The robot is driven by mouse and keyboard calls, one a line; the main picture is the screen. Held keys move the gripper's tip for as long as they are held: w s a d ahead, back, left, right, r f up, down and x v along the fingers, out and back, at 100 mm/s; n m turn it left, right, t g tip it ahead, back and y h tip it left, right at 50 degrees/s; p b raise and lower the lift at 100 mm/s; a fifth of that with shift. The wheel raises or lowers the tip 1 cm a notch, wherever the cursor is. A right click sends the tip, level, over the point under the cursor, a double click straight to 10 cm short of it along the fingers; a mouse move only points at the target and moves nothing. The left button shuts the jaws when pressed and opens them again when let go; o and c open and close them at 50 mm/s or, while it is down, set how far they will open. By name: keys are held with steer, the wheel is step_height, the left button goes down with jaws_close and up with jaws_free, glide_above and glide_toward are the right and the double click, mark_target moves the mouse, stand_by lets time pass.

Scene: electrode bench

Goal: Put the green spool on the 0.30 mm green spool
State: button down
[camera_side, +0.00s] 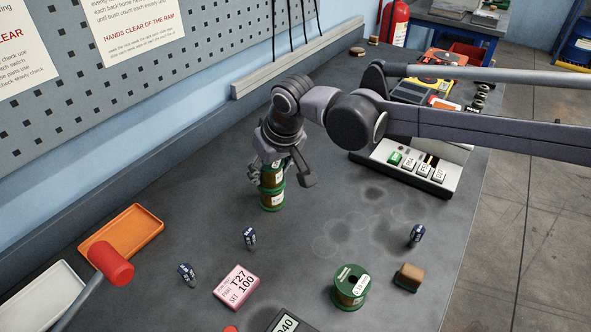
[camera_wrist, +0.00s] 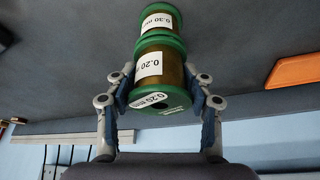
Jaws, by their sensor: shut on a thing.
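My gripper (camera_wrist: 160,92) is shut on a green spool (camera_wrist: 152,68) wound with copper-coloured wire, with a label that seems to read 0.20 mm. The side view shows this held spool (camera_side: 270,179) partly hidden by the fingers. The 0.30 mm green spool (camera_wrist: 160,20) is directly below it and stands upright on the bench, also seen in the side view (camera_side: 272,200). The two spools are lined up, flange to flange; I see no clear gap, but cannot tell if the held one's weight rests there.
A third green spool (camera_side: 350,288) stands at the front right beside a brown block (camera_side: 409,277). A pink label block (camera_side: 236,287), an orange tray (camera_side: 122,238) and a red-headed mallet (camera_side: 112,264) are in front. A switch box (camera_side: 412,166) lies right. Bench around the stack is clear.

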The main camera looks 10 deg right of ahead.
steer(key=c, duration=0.5)
jaws_free()
steer(key=shift+f, duration=0.15)
